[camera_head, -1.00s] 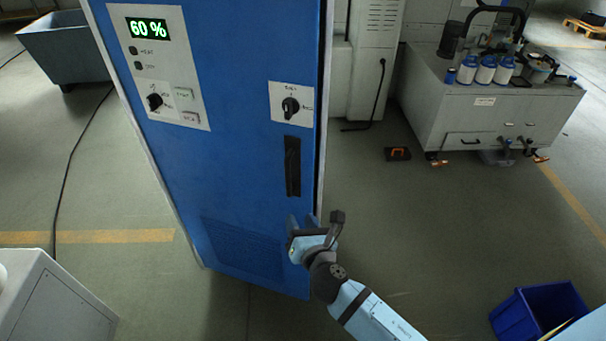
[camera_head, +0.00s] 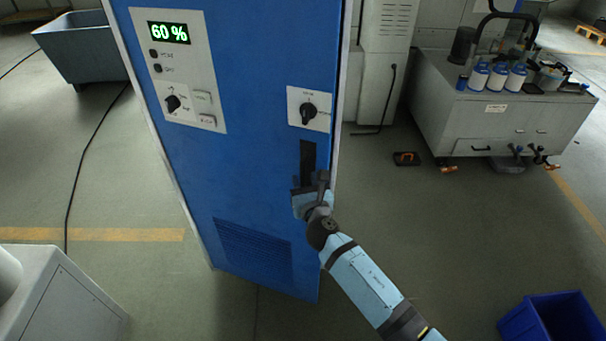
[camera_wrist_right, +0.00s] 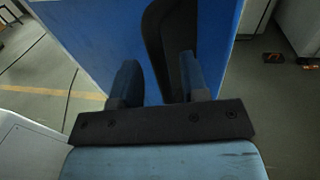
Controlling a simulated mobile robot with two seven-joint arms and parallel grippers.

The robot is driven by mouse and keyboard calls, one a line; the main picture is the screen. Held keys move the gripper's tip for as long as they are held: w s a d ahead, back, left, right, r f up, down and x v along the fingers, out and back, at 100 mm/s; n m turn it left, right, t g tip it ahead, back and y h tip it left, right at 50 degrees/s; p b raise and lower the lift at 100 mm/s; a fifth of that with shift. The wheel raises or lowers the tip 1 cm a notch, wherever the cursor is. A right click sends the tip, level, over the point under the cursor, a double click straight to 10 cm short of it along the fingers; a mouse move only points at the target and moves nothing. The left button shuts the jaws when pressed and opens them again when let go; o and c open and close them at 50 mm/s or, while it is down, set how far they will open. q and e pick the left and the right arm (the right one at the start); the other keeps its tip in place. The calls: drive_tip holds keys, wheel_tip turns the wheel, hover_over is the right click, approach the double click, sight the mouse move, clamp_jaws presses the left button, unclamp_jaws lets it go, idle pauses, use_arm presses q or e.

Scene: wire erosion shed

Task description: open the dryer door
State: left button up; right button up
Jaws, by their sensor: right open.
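The blue dryer door (camera_head: 250,130) fills the middle of the head view and appears shut. Its dark upright handle (camera_head: 307,156) is near the door's right edge, below a black rotary knob (camera_head: 308,113). My right gripper (camera_head: 311,186) is open at the handle's lower end and hides that part. In the right wrist view, the gripper's two fingers (camera_wrist_right: 158,82) are apart, with the handle (camera_wrist_right: 166,45) showing ahead between them and close to the right finger. I cannot tell whether they touch. My left gripper is not in view.
A control panel (camera_head: 180,70) showing 60 % is on the door's upper left. A grey cabinet (camera_head: 50,300) stands at lower left. A blue bin (camera_head: 520,322) is at lower right. A grey workbench (camera_head: 440,110) with bottles stands behind right. Floor right of the dryer is largely clear.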

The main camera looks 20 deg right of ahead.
drive_tip(key=shift+w, duration=1.2)
